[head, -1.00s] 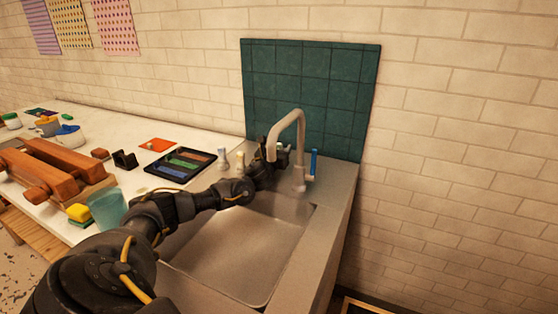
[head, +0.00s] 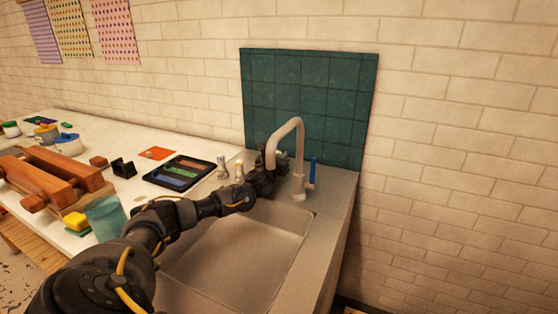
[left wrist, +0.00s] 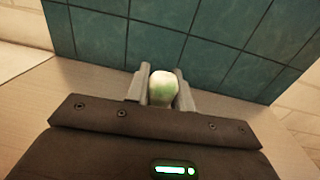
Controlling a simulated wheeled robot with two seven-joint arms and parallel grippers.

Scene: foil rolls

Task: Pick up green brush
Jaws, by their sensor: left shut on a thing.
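The green brush (left wrist: 162,92) shows in the left wrist view as a rounded pale top with a green tint, between the two grey fingers. My left gripper (left wrist: 162,84) is shut on it, with one finger on each side. In the head view my left gripper (head: 279,168) is at the back of the sink, behind the faucet spout and in front of the teal tiles. There the brush is mostly hidden by the gripper and the faucet. My right gripper is in neither view.
The faucet (head: 299,150) with a blue handle (head: 312,172) stands close to the gripper's right. Two pale upright items (head: 222,168) stand to its left. A black tray (head: 180,173) lies on the white counter. The sink basin (head: 235,255) is empty. Teal tiles (head: 310,95) rise behind.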

